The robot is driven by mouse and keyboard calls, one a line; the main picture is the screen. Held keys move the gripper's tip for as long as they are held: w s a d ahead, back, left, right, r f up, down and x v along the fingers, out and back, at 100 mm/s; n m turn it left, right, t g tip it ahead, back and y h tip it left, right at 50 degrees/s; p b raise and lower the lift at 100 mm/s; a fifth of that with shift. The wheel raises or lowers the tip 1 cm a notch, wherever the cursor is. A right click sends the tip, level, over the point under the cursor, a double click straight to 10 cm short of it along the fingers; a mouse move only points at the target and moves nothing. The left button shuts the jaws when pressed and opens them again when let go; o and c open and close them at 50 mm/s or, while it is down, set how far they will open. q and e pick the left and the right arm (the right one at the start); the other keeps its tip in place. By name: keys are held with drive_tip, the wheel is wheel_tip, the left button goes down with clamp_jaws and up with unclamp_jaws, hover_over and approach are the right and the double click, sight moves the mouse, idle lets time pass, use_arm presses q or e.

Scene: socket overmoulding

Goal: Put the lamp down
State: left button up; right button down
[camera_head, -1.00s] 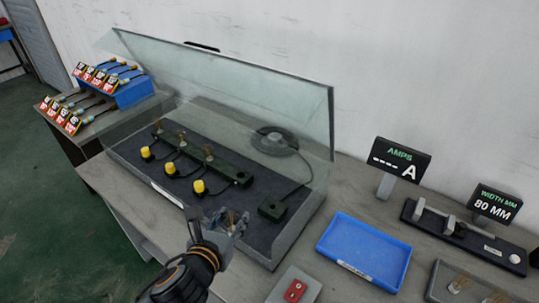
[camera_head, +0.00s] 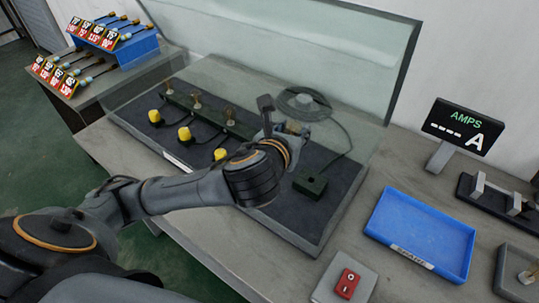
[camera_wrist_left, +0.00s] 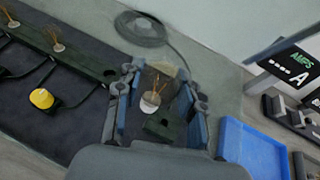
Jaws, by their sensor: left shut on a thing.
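My left gripper (camera_head: 284,130) is inside the lidded glass case, above its dark mat. It is shut on a lamp, which shows in the left wrist view (camera_wrist_left: 152,100) between the two fingers, with a pale base and thin brown wires; its glass is hard to make out. In the head view the lamp is mostly hidden by the gripper. A dark green socket block (camera_head: 310,185) with a cable sits on the mat, to the right of and nearer than the gripper. It also shows in the wrist view (camera_wrist_left: 165,127), apparently below the lamp. My right gripper is not in view.
A green rail (camera_head: 230,126) with several lamps and yellow knobs (camera_head: 185,133) lies left of the gripper. The raised glass lid (camera_head: 300,45) stands behind. A blue tray (camera_head: 420,232), a red switch (camera_head: 347,283) and an AMPS display (camera_head: 463,126) are outside, right.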

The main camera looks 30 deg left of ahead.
use_arm(q)
drive_tip(key=shift+w+a+f, duration=0.1)
drive_tip(key=shift+w+a, duration=0.2)
drive_tip(key=shift+a, duration=0.1)
drive_tip(key=w+a+f, duration=0.4)
drive_tip(key=a, duration=0.1)
drive_tip(key=w+a+f+b, duration=0.1)
drive_tip(key=w+a+f, duration=0.3)
drive_tip(key=w+f, duration=0.1)
drive_tip(key=shift+a+f, duration=0.3)
drive_tip(key=shift+a, duration=0.1)
drive_tip(key=shift+w+f+b, duration=0.1)
drive_tip(key=shift+f+b, duration=0.3)
drive_tip(key=shift+f, duration=1.15)
drive_tip(key=shift+f, duration=0.15)
drive_tip(key=o, duration=1)
